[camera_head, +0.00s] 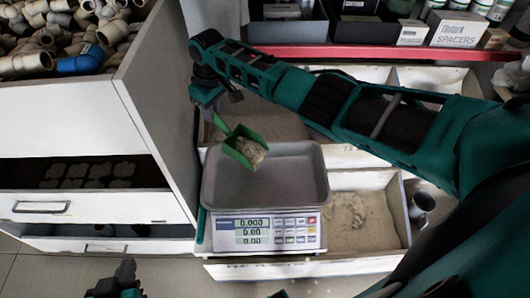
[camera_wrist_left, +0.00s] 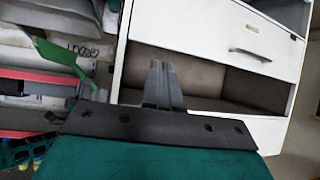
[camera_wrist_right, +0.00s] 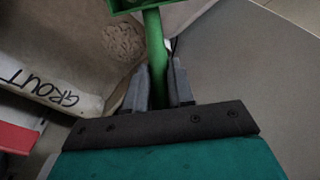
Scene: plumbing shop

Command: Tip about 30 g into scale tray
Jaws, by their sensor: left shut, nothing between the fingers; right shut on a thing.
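A green scoop (camera_head: 243,148) with grey-tan powder in it is over the back left part of the scale tray (camera_head: 304,190). It looks tilted toward the right. My right gripper (camera_head: 215,112) is shut on its handle, which also shows between the fingers in the right wrist view (camera_wrist_right: 155,55). The scale (camera_head: 267,231) reads 0.000 on its top line, and its metal tray looks empty. My left gripper (camera_head: 122,278) is low at the front left, away from the scale; its fingers are together and empty in the left wrist view (camera_wrist_left: 162,85).
An open bin of powder (camera_head: 362,220) is right of the scale, with more bins behind. A white cabinet (camera_head: 150,110) with pipe fittings stands close on the left. A red-edged shelf (camera_head: 400,53) with boxes runs along the back. My right arm crosses above the bins.

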